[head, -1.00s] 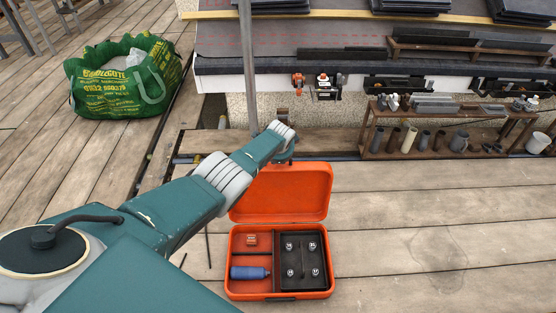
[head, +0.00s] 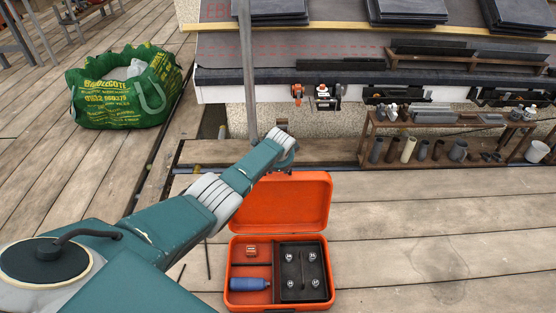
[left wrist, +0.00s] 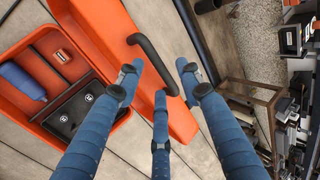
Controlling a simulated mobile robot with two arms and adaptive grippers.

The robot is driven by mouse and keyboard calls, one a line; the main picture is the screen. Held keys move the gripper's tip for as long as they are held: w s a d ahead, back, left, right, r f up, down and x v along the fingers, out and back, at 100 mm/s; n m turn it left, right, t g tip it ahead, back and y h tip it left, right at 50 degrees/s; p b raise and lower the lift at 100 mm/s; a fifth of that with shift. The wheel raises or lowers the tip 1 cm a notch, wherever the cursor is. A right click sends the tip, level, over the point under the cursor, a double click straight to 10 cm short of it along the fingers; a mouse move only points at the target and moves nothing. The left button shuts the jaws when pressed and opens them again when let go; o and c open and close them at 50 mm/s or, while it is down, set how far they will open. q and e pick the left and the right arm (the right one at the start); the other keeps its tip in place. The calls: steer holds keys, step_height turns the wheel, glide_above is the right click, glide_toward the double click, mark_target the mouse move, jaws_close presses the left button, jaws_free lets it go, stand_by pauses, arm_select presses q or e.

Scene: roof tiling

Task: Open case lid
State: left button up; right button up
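The orange case (head: 233,285) lies on the deck with its orange lid (head: 280,200) raised and leaning back, the inside showing. The lid also shows in the left wrist view (left wrist: 112,40), with a black handle (left wrist: 150,52) on its edge. My left gripper (left wrist: 160,78) has its three blue fingers spread around the handle's end, with gaps between the fingertips. I cannot tell whether a finger touches the handle. In the head view the left hand is just behind the lid's top edge, its fingers mostly hidden. My right gripper is in neither view.
The case holds a blue bottle (head: 250,284), a small orange item (head: 251,250) and a black tray with silver knobs (head: 303,271). A metal pole (head: 247,70) stands behind. A wooden tool rack (head: 425,123) is at the right. The deck right of the case is clear.

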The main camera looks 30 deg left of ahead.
arm_select(q)
steer(key=v, duration=1)
steer(key=shift+r, duration=0.45)
